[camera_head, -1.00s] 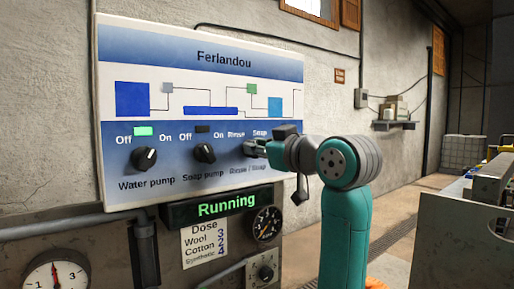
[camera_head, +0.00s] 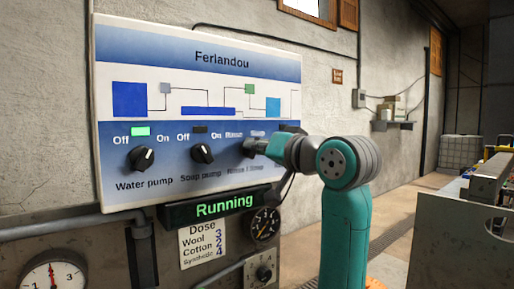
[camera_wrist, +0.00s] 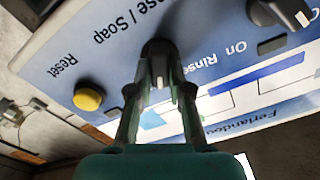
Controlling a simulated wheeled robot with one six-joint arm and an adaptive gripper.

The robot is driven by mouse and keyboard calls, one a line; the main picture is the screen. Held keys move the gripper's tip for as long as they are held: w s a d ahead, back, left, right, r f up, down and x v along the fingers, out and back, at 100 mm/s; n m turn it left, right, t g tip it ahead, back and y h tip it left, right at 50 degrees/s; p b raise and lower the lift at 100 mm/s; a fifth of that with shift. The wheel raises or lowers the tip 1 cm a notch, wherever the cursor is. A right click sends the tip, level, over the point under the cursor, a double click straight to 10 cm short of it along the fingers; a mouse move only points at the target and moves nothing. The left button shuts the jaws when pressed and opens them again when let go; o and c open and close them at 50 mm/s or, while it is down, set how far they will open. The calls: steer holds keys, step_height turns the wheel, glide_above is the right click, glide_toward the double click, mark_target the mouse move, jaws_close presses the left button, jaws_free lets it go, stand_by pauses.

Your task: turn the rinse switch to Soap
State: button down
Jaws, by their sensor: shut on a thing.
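The Rinse / Soap switch is a dark round knob (camera_wrist: 157,48) on the panel. My gripper (camera_wrist: 158,75) has its two fingers on either side of the knob and is shut on it. A pale pointer on the knob shows between the fingers, toward the panel's diagram; its exact setting is hard to tell. In the head view my gripper (camera_head: 259,147) is at the right of the control panel (camera_head: 200,72) and covers most of the knob. The Rinse label is readable in the wrist view; the Soap label there is hidden.
The soap pump knob (camera_head: 203,154) and water pump knob (camera_head: 141,158) are left of my gripper. A yellow Reset button (camera_wrist: 88,97) sits on the switch's other side. A grey machine (camera_head: 455,245) stands at right.

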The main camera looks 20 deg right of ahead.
steer(key=shift+m, duration=0.3)
steer(key=c, duration=1.1)
jaws_free()
steer(key=shift+s, duration=0.1)
steer(key=v, duration=1.1)
steer(key=shift+s+d, duration=0.15)
steer(key=shift+s, duration=0.2)
steer(key=v, duration=0.9)
